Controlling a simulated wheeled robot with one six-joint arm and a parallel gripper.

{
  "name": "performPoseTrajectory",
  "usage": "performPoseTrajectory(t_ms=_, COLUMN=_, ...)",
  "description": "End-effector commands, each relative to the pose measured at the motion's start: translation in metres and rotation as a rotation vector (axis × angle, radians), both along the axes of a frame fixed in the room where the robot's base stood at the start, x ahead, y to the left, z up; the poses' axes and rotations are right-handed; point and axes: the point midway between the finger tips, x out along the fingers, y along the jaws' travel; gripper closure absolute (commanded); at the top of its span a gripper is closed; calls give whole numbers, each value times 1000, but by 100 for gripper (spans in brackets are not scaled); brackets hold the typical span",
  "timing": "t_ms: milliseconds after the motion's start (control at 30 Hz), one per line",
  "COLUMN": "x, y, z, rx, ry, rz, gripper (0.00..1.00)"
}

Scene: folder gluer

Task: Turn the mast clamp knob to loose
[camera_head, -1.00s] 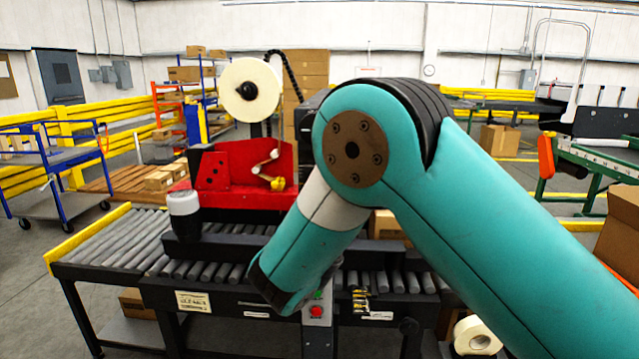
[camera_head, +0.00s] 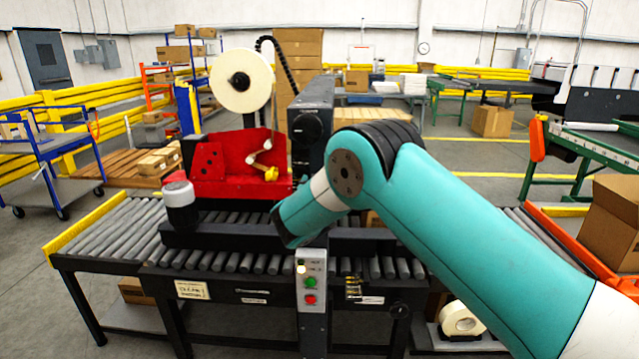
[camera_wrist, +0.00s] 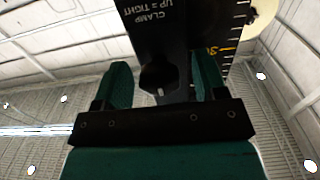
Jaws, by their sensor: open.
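In the wrist view, a dark clamp plate (camera_wrist: 150,22) carries white lettering that reads "CLAMP UP = TIGHT", seen upside down. Below the lettering, the dark clamp knob (camera_wrist: 159,76) with a pale facet lies between the two green fingers of my gripper (camera_wrist: 161,64). The gripper is open, with one finger on each side of the knob and gaps showing. I cannot tell how far the fingers reach along it. In the head view, my gripper is hidden behind my teal arm, and I cannot make out the lettered plate.
A black machine column (camera_head: 313,120) stands behind my arm, beside a red labeller unit (camera_head: 225,165) and a white roll (camera_head: 241,81). The roller conveyor (camera_head: 110,228) runs below. A button box (camera_head: 311,282) is at its front. A scale (camera_wrist: 233,30) runs beside the clamp plate.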

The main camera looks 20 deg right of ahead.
Motion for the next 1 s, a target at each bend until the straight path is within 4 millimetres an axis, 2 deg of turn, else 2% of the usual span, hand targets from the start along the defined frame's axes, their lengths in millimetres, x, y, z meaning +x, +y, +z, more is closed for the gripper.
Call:
performPoseTrajectory(t_ms=33, x=0, y=0, z=0, rx=0, ry=0, rz=0, gripper=35)
performPoseTrajectory(t_ms=200, x=0, y=0, z=0, rx=0, ry=0, rz=0, gripper=74)
performPoseTrajectory(t_ms=233, x=0, y=0, z=0, rx=0, ry=0, rz=0, gripper=81)
performPoseTrajectory(t_ms=267, x=0, y=0, z=0, rx=0, ry=0, rz=0, gripper=84)
performPoseTrajectory(t_ms=667, x=-1, y=0, z=-1, rx=-64, ry=20, rz=0, gripper=83)
performPoseTrajectory(t_ms=1000, x=-1, y=0, z=-3, rx=-309, ry=99, rz=0, gripper=83)
